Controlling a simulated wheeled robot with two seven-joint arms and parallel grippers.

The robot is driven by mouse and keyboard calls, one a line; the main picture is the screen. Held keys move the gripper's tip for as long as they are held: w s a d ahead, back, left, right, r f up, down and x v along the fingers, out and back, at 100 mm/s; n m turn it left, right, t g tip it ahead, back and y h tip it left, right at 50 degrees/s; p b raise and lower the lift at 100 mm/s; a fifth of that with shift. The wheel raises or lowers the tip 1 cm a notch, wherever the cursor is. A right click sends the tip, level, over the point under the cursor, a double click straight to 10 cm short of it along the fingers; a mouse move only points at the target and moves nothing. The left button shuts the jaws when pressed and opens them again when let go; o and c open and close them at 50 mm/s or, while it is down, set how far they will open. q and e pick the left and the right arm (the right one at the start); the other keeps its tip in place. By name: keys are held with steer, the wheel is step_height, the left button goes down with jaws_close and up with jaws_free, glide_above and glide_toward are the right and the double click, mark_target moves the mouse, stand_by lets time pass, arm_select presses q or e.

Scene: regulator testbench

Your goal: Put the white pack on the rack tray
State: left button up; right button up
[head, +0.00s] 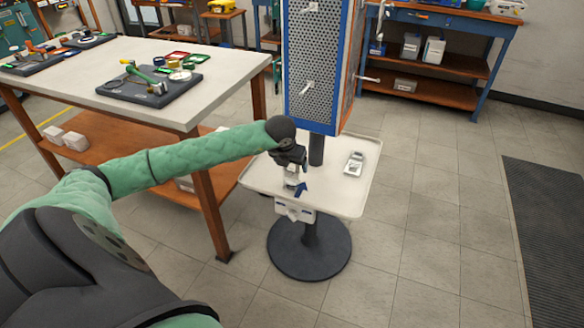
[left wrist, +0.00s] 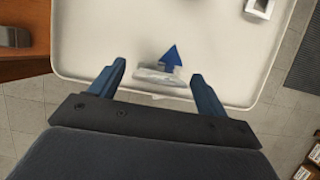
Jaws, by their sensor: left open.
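The white rack tray (head: 338,195) is fixed on a post above a round black base. My left gripper (head: 292,178) is over the front left part of the tray, pointing down. In the left wrist view its two blue fingers (left wrist: 158,72) are apart. A small white pack (left wrist: 153,78) with a blue arrow-shaped part (left wrist: 172,57) lies between them near the tray's edge, with clear space to each finger. It seems to rest on the tray (left wrist: 105,40). In the head view the gripper mostly hides the pack. My right gripper is not in view.
A grey-white device (head: 355,163) lies on the tray's right side. A blue-framed perforated panel (head: 318,70) rises behind the tray. A workbench (head: 205,95) stands close on the left. The floor to the right is open, with a dark mat (head: 550,230).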

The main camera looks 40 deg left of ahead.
arm_select(q)
steer(key=v, duration=0.9)
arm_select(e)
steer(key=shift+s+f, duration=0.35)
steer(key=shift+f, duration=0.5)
arm_select(q)
steer(key=shift+s+d, duration=0.1)
